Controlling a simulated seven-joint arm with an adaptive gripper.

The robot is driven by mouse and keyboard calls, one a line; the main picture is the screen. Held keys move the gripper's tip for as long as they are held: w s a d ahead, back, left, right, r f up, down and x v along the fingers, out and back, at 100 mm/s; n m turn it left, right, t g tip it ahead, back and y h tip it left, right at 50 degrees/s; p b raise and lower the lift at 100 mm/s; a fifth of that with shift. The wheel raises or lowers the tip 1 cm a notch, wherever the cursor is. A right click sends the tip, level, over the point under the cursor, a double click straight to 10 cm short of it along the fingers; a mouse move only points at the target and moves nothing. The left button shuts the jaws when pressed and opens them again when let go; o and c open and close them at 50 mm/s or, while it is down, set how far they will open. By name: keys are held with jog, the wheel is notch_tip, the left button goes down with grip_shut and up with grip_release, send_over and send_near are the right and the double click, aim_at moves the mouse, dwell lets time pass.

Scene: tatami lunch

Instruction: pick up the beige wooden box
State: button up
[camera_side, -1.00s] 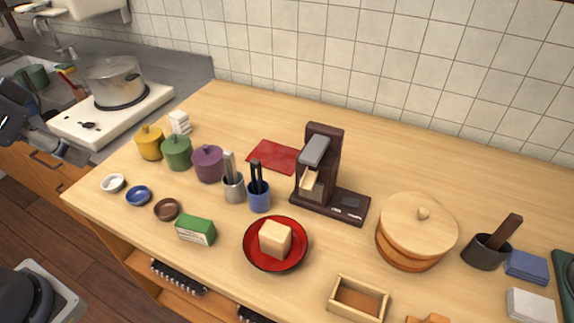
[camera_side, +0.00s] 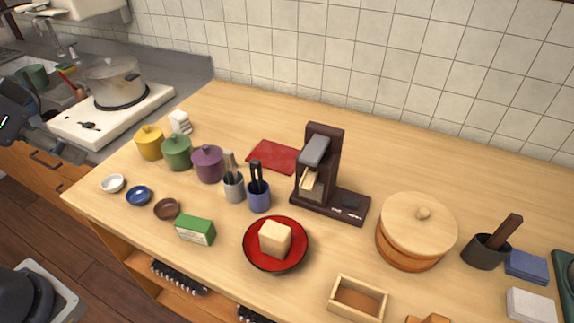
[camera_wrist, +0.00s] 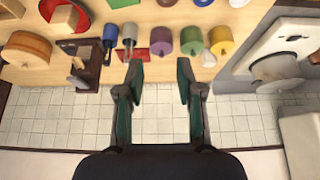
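The beige wooden box (camera_side: 336,308) is a small, open-topped rectangular tray with a brown inside. It sits at the front edge of the counter, right of the red plate and in front of the round wooden tub. In the wrist view, a light wooden piece at the top left corner may be this box, partly cut off. My gripper (camera_wrist: 159,75) is open with nothing between its fingers. In the side view my arm is at the far left edge, far from the box.
A red plate (camera_side: 256,258) holds a pale block (camera_side: 274,239). The lidded wooden tub (camera_side: 405,256) stands behind the box. A dark coffee-machine-like device (camera_side: 322,165), utensil cups, coloured pots and a green carton (camera_side: 195,230) stand leftward. A pot (camera_side: 115,82) sits on the stove.

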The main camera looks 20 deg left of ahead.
jog(key=w+d+r+n, duration=0.4)
jog(key=w+d+r, duration=0.2)
jog(key=w+r, duration=0.35)
jog(key=w+d+f+g+h, duration=0.1)
jog(key=w+d, duration=0.3)
jog(key=d, duration=0.3)
jog(key=w+d+f+g, duration=0.1)
jog(key=w+d+f, duration=0.1)
jog(key=w+d, duration=0.35)
jog(key=m+g+y, duration=0.1)
jog(key=m+g, duration=0.3)
send_over(335, 287)
notch_tip(335, 287, down, 28)
jog(key=shift+s+d+f, duration=0.1)
jog(key=shift+f, duration=2.9)
grip_shut()
